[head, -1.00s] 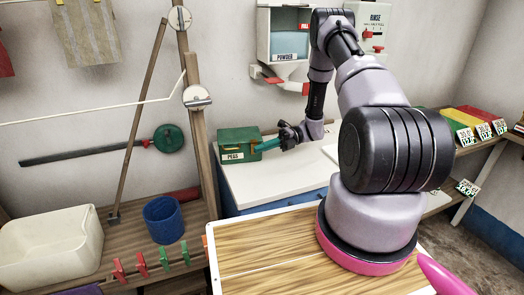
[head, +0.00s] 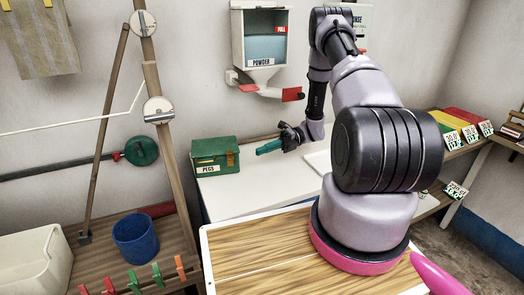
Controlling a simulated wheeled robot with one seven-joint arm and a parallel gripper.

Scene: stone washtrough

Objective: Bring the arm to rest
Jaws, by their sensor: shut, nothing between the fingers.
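My gripper (head: 268,147) is at the end of my arm, above the white counter (head: 235,196) near the middle of the head view. Its teal fingers point left and are shut, with nothing seen between them. The green box labelled PEGS (head: 216,170) stands on the counter to the left of the fingertips, with its lid closed. A gap shows between the fingertips and the box. My arm bends up and over from its pink-ringed base at the right.
A powder dispenser (head: 262,45) with red tabs hangs on the wall behind my gripper. A wooden post (head: 165,140) stands left of the box. A blue tub (head: 135,239), a white basin (head: 35,262) and several clothes pegs are at the lower left. Priced goods line a shelf at right.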

